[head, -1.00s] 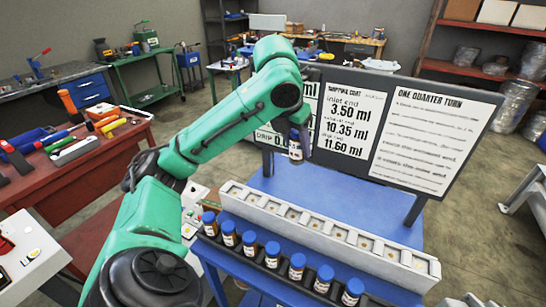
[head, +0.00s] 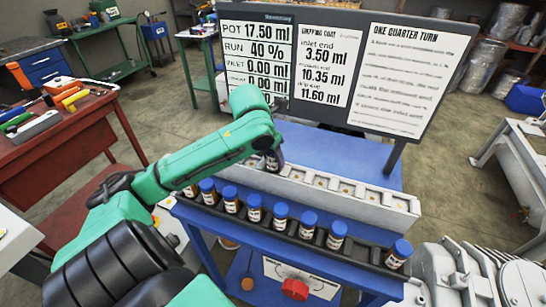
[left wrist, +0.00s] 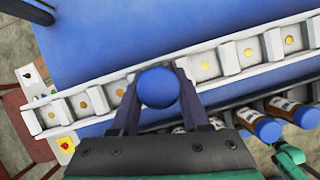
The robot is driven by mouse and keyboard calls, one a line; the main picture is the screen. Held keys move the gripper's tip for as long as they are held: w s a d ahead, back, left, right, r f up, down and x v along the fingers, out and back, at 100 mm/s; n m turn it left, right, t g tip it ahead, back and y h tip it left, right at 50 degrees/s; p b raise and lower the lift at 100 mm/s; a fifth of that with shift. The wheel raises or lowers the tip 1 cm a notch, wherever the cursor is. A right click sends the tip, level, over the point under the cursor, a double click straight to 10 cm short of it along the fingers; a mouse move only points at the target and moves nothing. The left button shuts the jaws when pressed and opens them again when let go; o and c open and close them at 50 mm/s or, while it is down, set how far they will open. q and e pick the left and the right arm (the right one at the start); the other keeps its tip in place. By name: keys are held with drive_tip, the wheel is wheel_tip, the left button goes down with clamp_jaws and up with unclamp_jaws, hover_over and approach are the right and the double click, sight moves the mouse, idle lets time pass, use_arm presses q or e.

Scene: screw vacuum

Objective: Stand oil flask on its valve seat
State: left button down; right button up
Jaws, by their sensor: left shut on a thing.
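My left gripper (head: 272,160) is shut on an oil flask (head: 270,165) with a dark body and white label. In the left wrist view its blue cap (left wrist: 158,88) shows from above between the fingers of the left gripper (left wrist: 160,105). The flask is over or in the white seat rail (left wrist: 222,62), and I cannot tell whether it touches the seat. The seat below it is hidden. Other seats in the rail (head: 410,203) hold small brass-coloured discs. My right gripper is not in view.
Several blue-capped flasks, such as one at the right end (head: 398,254), stand in a dark rack in front of the rail. A sign board (head: 345,70) rises behind the blue table (head: 350,165). Grey machinery (head: 470,275) is at the lower right.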

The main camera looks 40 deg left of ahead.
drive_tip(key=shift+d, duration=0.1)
use_arm(q)
drive_tip(key=shift+c, duration=1.9)
unclamp_jaws()
drive_tip(key=shift+f, duration=0.1)
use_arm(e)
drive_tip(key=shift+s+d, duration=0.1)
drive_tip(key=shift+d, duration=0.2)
use_arm(q)
drive_tip(key=v, duration=1.2)
drive_tip(key=shift+p, duration=0.45)
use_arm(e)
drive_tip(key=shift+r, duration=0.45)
use_arm(q)
drive_tip(key=shift+d, duration=0.1)
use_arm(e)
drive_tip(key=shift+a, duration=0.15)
use_arm(q)
drive_tip(key=shift+r, duration=0.3)
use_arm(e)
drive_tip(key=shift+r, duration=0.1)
